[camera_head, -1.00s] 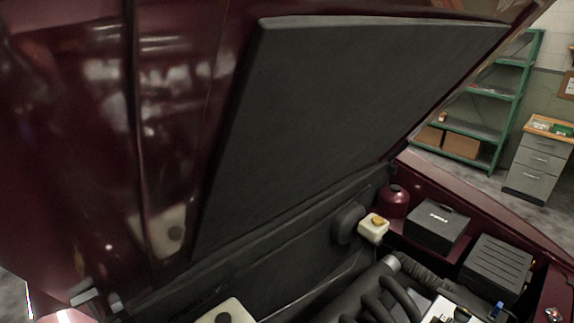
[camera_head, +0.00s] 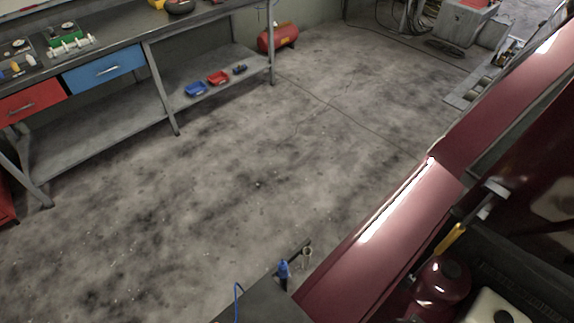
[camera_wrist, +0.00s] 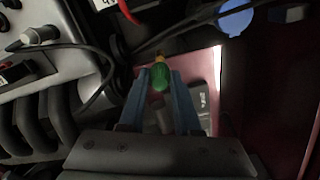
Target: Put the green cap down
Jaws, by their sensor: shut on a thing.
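The green cap (camera_wrist: 160,84) is between the two blue fingers of my gripper (camera_wrist: 160,75) in the wrist view. The fingers are shut on its sides. A small orange-yellow tip shows just beyond it. The cap is held over or in front of a pale, reddish-edged area, and I cannot tell its height above anything. Neither the cap nor my gripper can be made out in the head view.
A workbench (camera_head: 110,70) with blue and red drawers stands at the left. Its lower shelf holds blue and red trays (camera_head: 217,78). The dark red car (camera_head: 400,215) fills the right. Open concrete floor (camera_head: 240,150) lies between. A dark cable (camera_wrist: 95,60) crosses the wrist view.

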